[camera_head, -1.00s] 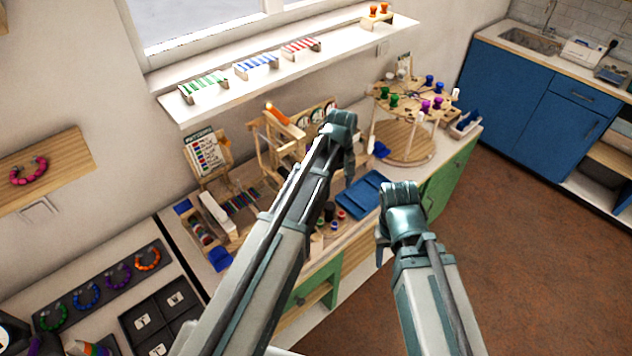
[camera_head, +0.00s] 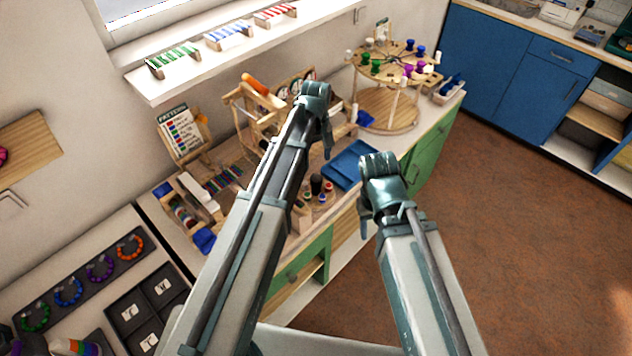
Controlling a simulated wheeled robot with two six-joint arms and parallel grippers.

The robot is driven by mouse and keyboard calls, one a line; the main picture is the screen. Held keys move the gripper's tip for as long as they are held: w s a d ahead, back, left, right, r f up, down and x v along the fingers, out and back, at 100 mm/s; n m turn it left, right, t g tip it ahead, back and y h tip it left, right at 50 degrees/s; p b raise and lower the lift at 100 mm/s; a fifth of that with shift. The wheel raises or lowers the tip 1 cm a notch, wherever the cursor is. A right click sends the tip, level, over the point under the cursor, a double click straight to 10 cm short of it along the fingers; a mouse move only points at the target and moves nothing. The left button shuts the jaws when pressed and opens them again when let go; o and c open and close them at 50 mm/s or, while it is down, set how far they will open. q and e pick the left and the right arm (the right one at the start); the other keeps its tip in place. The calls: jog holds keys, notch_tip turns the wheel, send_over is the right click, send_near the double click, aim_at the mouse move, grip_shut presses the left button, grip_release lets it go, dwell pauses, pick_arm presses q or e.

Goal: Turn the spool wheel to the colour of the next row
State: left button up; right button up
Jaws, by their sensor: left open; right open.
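The spool wheel (camera_head: 385,108) is a round two-tier wooden stand at the back right of the counter. Green, blue, purple, white and other spools sit around its top disc. A pattern card (camera_head: 180,130) with rows of coloured marks leans at the left of the counter; its writing is too small to read. My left gripper (camera_head: 326,140) is open and empty over the counter, to the left of the wheel and apart from it. My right gripper (camera_head: 366,222) is open and empty, in front of the counter and below the wheel. The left arm hides part of the counter.
A wooden loom (camera_head: 250,105) stands behind my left arm. A blue tray (camera_head: 350,163) lies in front of the wheel. Small spools (camera_head: 316,190) stand near the counter edge. A shelf (camera_head: 225,58) holds striped pieces above. The floor at right is clear.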

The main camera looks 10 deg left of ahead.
aim_at(316, 178)
pick_arm(q)
notch_tip(316, 178, down, 9)
jog(key=b, duration=0.8)
jog(key=shift+r, duration=0.1)
jog(key=shift+c, duration=0.3)
grip_shut()
